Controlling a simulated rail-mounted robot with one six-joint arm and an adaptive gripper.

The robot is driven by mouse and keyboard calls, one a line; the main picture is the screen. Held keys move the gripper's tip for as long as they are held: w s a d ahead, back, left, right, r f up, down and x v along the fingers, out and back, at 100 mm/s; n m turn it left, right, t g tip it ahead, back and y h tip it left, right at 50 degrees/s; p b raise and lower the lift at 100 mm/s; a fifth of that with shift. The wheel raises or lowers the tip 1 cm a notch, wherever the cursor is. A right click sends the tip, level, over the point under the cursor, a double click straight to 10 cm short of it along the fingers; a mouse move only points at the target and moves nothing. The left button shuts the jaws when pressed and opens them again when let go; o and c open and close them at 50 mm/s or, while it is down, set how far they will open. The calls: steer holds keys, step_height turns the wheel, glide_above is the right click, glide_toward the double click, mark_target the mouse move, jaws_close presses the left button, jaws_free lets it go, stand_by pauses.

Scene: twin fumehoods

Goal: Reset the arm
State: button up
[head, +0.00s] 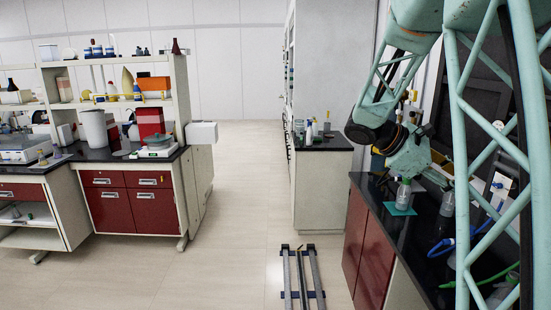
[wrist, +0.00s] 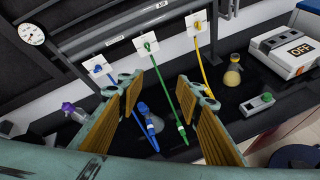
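My arm hangs at the right of the head view, its teal links partly behind a lattice frame. My gripper (wrist: 165,86) is open in the wrist view, its two ribbed pads wide apart with nothing between them. In the head view the wrist end is over the dark bench, just above a small clear bottle (head: 404,191) on a teal mat (head: 400,209); the fingertips are hard to make out there. A clear flask (wrist: 150,110) shows beyond the fingers, on the bench.
Blue (wrist: 140,117), green (wrist: 167,93) and yellow (wrist: 202,65) hoses hang from wall outlets. A flask with yellowish contents (wrist: 232,76) and a white device marked OFF (wrist: 285,50) stand to the right. Floor rails (head: 302,278) run left of the bench (head: 372,188); the middle floor is clear.

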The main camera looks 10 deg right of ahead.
steer(key=s+a+m+t+y, duration=0.2)
steer(key=s+a, duration=0.7)
steer(key=a, duration=0.5)
steer(key=s+a+m+t+y, duration=0.3)
steer(key=s+a, duration=0.6)
steer(key=a, duration=0.6)
steer(key=s+a+m+t+y, duration=0.3)
steer(key=s+a+y, duration=0.3)
steer(key=a, duration=0.9)
steer(key=s, duration=0.3)
steer(key=shift+s+a+m+y, duration=0.15)
steer(key=shift+s+m+y, duration=0.15)
steer(key=shift+s+m, duration=0.1)
steer(key=shift+r, duration=0.15)
steer(key=shift+f+b, duration=2)
steer(key=shift+f+b, duration=0.5)
steer(key=shift+f, duration=0.05)
step_height(320, 180, down, 7)
steer(key=b, duration=0.6)
steer(key=shift+r+b, duration=0.2)
steer(key=shift+b, duration=0.15)
